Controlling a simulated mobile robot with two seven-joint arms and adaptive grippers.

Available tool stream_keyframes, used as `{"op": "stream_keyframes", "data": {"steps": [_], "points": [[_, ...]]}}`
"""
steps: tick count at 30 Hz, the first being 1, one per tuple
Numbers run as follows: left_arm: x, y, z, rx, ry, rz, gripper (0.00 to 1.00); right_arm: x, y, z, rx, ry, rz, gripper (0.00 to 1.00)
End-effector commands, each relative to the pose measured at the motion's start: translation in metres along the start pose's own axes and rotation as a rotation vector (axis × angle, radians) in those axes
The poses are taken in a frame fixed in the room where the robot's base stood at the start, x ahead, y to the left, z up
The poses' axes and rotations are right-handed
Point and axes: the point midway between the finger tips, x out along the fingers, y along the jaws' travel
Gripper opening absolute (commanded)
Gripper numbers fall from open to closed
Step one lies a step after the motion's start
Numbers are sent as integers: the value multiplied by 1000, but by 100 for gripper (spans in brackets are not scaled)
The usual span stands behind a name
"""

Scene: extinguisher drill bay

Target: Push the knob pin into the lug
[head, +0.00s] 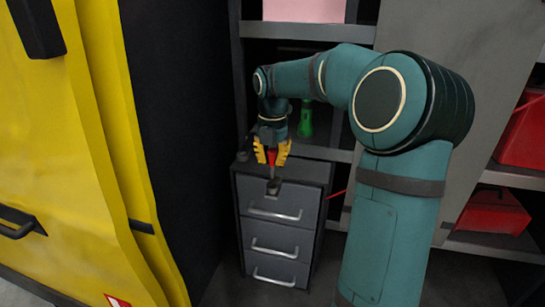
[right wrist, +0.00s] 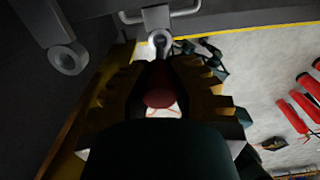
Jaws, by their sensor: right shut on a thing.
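The knob pin (head: 272,156) has a red knob and is held between the yellow fingertips of my right gripper (head: 272,153). It points down, and its lower end is close to the lug (head: 273,187) at the front top edge of the grey drawer cabinet. I cannot tell whether the tip touches or enters the lug. In the right wrist view, my right gripper (right wrist: 162,88) is shut around the dark red knob (right wrist: 160,88). A grey ringed lug (right wrist: 159,40) shows just beyond the fingers. My left gripper is in neither view.
The drawer cabinet (head: 277,228) has several drawers with bar handles. A green bottle-like object (head: 306,118) stands on the shelf behind. A yellow cabinet (head: 75,150) fills the left, and red boxes (head: 492,212) sit on the right shelves. Red cylinders (right wrist: 298,112) lie at the right in the wrist view.

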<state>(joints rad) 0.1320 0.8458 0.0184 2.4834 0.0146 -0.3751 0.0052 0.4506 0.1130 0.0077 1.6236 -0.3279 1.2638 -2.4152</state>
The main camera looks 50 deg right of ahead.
Motion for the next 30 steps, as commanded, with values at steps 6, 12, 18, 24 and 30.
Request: {"op": "stream_keyframes", "data": {"steps": [6, 12, 18, 24, 30], "points": [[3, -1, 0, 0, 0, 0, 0, 5, 0, 0, 0, 0, 0, 0], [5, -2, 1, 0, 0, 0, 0, 8, 0, 0, 0, 0, 0, 0], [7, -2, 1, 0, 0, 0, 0, 12, 0, 0, 0, 0, 0, 0], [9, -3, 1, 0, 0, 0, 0, 15, 0, 0, 0, 0, 0, 0], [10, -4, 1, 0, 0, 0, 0, 19, 0, 0, 0, 0, 0, 0]]}}
